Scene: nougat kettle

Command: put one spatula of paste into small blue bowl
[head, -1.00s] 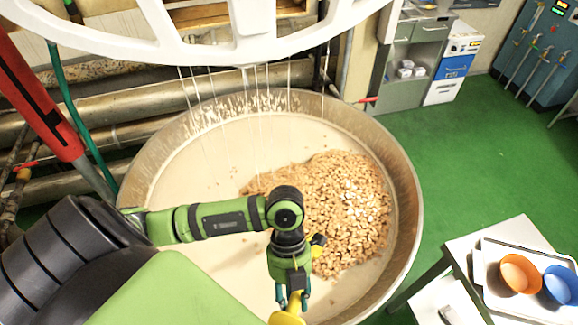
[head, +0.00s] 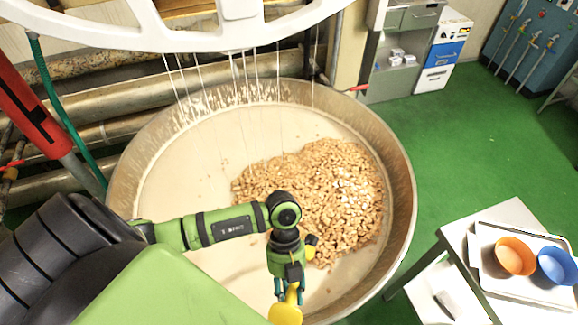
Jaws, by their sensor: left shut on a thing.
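A large round metal kettle (head: 402,190) fills the middle of the head view, with pale paste (head: 190,180) in it and a heap of nuts (head: 330,185) on the paste. My left gripper (head: 283,292) points down over the near part of the kettle. It is shut on a yellow spatula (head: 286,313), whose near end shows at the bottom edge. Whether paste is on the spatula cannot be told. The small blue bowl (head: 557,266) stands on a tray at the right, far from the gripper. My right gripper is not in view.
An orange bowl (head: 514,256) stands beside the blue one on the white tray (head: 486,240), on a small table (head: 455,237). A white stirring frame (head: 180,45) with paste strands hangs over the kettle's back. Green floor (head: 455,145) lies clear between kettle and cabinets.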

